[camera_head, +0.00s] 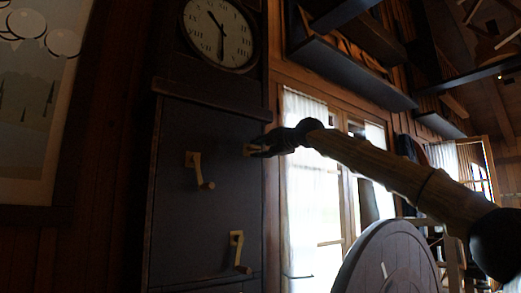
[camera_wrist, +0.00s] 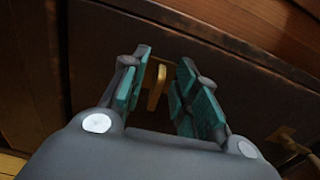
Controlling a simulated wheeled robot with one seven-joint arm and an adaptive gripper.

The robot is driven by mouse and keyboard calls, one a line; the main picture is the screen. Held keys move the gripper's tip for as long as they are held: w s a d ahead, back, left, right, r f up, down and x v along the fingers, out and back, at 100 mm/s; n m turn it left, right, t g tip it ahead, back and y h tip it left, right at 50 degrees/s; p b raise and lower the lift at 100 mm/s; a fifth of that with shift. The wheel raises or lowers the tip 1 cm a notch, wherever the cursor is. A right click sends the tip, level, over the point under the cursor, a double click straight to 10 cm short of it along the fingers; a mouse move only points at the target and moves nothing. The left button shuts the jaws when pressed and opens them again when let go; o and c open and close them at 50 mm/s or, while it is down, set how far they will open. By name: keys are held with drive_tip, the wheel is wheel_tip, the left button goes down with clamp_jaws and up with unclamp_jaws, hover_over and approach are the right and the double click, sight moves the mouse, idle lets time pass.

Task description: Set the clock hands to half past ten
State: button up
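The clock (camera_head: 217,34) has a pale round dial at the top of a tall dark case. One hand points to the upper left, between ten and eleven; the other points almost straight down near six. Pale wooden cranks stick out of the case front: one in the middle (camera_head: 197,170), one low (camera_head: 238,252), and one at the upper right, mostly hidden by my gripper (camera_head: 262,149) in the head view. In the wrist view my gripper (camera_wrist: 162,88) is open, with a wooden crank (camera_wrist: 156,86) between its teal fingers and gaps visible beside it.
A round dark wooden top (camera_head: 388,262) stands at lower right, below my arm. Curtained windows (camera_head: 312,190) lie behind it. A picture (camera_head: 35,100) hangs on the wall at left. Another crank (camera_wrist: 283,135) shows at the right of the wrist view.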

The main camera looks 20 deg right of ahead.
drive_tip(key=shift+s, duration=0.1)
drive_tip(key=v, duration=1.1)
drive_tip(key=shift+s+d, duration=0.15)
drive_tip(key=shift+s, duration=0.2)
